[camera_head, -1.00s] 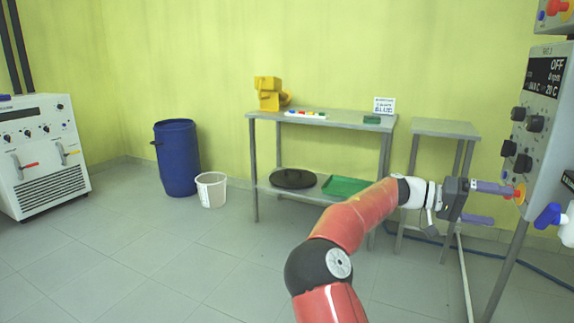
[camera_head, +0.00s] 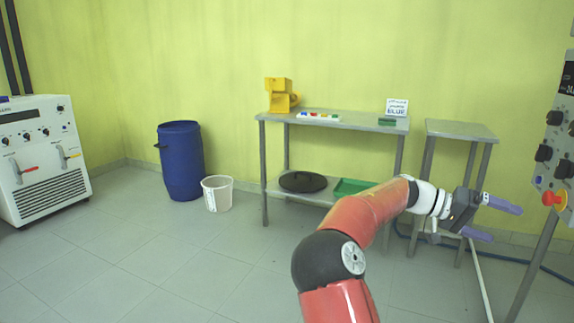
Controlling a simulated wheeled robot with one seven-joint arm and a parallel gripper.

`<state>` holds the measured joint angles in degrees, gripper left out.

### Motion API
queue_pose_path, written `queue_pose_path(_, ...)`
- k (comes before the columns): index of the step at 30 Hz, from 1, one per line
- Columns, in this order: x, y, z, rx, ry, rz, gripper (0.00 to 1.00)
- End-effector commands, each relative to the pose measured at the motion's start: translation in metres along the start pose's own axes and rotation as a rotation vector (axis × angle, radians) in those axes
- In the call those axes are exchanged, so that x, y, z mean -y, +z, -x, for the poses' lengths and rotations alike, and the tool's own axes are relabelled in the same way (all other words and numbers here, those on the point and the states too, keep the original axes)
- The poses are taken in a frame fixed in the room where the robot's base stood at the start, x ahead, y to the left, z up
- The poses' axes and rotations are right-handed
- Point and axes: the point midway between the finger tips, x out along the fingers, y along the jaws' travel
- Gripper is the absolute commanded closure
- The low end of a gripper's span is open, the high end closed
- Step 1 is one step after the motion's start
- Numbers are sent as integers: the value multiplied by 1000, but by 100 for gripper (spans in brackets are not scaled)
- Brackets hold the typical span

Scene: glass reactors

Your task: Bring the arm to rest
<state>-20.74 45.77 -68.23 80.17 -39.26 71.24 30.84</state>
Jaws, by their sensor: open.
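My red arm (camera_head: 361,221) reaches from the bottom of the picture up and to the right. It is bent at its dark round joint, and its white wrist is extended. My gripper (camera_head: 508,220) is open and empty, its two purple fingers spread and pointing right. It is left of the reactor control panel (camera_head: 555,165) and apart in the picture from the panel's red and yellow button (camera_head: 553,199).
A metal table (camera_head: 345,122) with a yellow object (camera_head: 280,97) on top stands at the back, beside a smaller table (camera_head: 460,130). A blue barrel (camera_head: 181,160), a white bucket (camera_head: 217,193) and a white machine (camera_head: 42,160) stand left. The left floor is clear.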

Motion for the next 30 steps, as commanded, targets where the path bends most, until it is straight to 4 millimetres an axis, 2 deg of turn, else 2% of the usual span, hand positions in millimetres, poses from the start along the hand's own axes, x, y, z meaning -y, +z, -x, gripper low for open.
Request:
queue_pose_path(3, 7, 15, -14, 47, -89, 25, 2)
queue_pose_path(9, 27, 48, -29, 124, -296, 82, 2)
queue_pose_path(14, 46, 88, -25, 179, -550, 146, 2)
queue_pose_path(17, 55, 120, -6, 190, -750, 196, 2)
queue_pose_path(21, 53, 163, 34, 157, -1011, 259, 2)
queue_pose_path(26, 32, 214, 85, 59, -1262, 317, 2)
queue_pose_path(30, 5, 263, 125, -74, -1432, 362, 2)
